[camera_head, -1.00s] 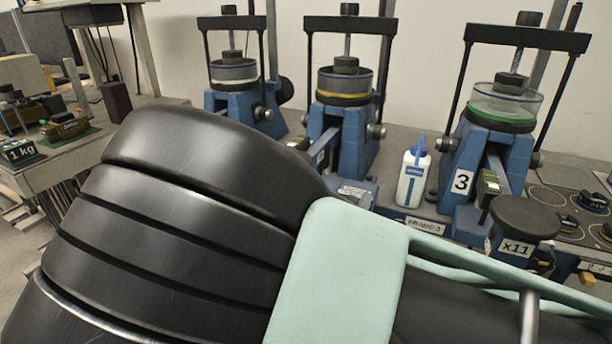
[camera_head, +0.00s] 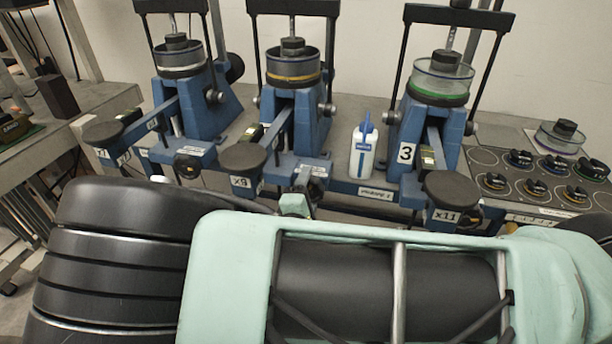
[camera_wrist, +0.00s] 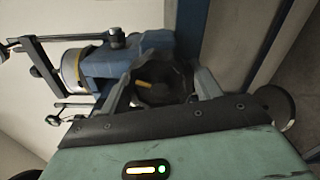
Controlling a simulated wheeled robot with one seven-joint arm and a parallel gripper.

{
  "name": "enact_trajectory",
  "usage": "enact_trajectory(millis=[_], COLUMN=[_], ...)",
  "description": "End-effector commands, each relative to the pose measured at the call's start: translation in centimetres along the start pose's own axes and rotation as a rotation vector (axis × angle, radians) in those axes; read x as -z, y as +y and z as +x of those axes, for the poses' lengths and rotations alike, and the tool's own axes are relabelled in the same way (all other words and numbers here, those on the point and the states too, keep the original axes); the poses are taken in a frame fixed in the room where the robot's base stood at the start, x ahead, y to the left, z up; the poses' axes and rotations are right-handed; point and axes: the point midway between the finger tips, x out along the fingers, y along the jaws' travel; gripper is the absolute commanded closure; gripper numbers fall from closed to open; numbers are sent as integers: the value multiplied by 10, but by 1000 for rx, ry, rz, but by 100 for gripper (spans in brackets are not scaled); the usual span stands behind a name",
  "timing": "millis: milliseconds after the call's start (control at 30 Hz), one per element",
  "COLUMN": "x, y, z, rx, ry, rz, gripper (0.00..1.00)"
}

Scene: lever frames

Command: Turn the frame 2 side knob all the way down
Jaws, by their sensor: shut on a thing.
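Frame 2 (camera_head: 297,112) is the middle blue lever frame, with a yellow-banded cell on top; in the wrist view its blue body (camera_wrist: 105,62) appears turned on its side. The dark knob (camera_wrist: 163,92) with a yellow mark sits between my gripper's two fingers in the wrist view. My gripper (camera_wrist: 162,84) is shut on this knob, one finger on each side. In the head view only a pale green bit of my gripper (camera_head: 295,204) shows at the front of frame 2, and my arm hides most of that spot. How far the knob is turned I cannot tell.
A similar frame with a white band (camera_head: 182,95) stands at left, and frame 3 (camera_head: 430,120) at right. Round black pans, marked x9 (camera_head: 243,160) and x11 (camera_head: 450,188), stick out in front. A white bottle (camera_head: 362,150) stands between frames 2 and 3.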

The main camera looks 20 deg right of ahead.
Motion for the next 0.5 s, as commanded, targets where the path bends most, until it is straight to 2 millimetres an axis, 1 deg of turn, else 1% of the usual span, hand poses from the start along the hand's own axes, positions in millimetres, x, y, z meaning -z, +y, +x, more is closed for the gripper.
enact_trajectory(millis=[33, 67, 100, 133, 367, 500], x=[1, 2, 2, 2, 1, 1], y=[7, 3, 2, 1, 1, 1], z=[2, 2, 1, 1, 1, -7], rx=[-3, -3, -3, -2, -2, -1], ry=[3, 3, 3, 3, 1, 3], rz=[-55, -59, -54, -54, -52, -52], gripper=[77, 31, 20, 18, 18, 18])
